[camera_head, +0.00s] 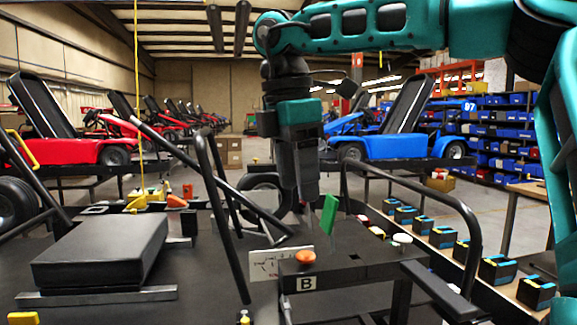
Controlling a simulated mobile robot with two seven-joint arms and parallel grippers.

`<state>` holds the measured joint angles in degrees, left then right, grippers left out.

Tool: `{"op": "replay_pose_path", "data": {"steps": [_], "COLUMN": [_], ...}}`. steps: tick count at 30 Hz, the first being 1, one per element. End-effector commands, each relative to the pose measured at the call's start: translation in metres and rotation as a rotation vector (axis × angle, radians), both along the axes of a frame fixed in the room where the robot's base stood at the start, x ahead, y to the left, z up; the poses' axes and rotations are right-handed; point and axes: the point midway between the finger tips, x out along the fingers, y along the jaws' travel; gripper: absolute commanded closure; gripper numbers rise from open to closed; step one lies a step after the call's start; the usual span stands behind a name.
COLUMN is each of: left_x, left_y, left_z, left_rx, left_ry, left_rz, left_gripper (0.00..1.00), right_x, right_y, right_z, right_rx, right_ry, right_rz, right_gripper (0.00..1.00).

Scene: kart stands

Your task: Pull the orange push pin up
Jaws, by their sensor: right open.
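An orange push pin (305,257) with a round cap sits on top of a dark block marked B (345,262), near the lower middle of the head view. Its shaft is hidden under the cap. My right gripper (307,204) points down from above, behind and above the pin in the picture. It is open, and I see nothing held in it. It is apart from the pin. A green upright tab (329,214) stands just right of the fingertips. My left gripper is not in view.
Black bent bars (440,192) rise on both sides of the block. A white cap (401,239) stands to its right. A black padded seat (102,251) lies at left. Blue-black boxes (443,237) line the right edge. Karts (400,144) stand behind.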

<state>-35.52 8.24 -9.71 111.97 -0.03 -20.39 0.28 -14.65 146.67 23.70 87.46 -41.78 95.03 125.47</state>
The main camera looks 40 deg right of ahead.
Motion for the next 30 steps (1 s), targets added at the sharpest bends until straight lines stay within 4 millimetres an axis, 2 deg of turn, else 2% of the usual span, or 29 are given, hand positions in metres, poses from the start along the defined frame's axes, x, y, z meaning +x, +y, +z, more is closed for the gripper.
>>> {"op": "replay_pose_path", "data": {"steps": [2,9,15,21,30], "left_x": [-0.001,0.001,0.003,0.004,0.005], "left_y": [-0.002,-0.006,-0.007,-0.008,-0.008], "left_z": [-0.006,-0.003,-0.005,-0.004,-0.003], "left_rx": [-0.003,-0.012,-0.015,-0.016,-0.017], "left_ry": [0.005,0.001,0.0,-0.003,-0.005], "left_rz": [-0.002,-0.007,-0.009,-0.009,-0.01], "left_gripper": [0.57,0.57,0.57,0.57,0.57], "right_x": [-0.001,-0.003,-0.004,-0.004,-0.004], "right_y": [-0.002,-0.007,-0.011,-0.013,-0.013], "right_z": [-0.017,-0.064,-0.095,-0.11,-0.112], "right_rx": [0.001,0.004,0.004,0.002,0.001], "right_ry": [0.003,0.003,0.002,0.0,0.0], "right_rz": [0.001,0.002,0.0,0.0,-0.001], "right_gripper": [0.37,0.37,0.37,0.37,0.37]}}
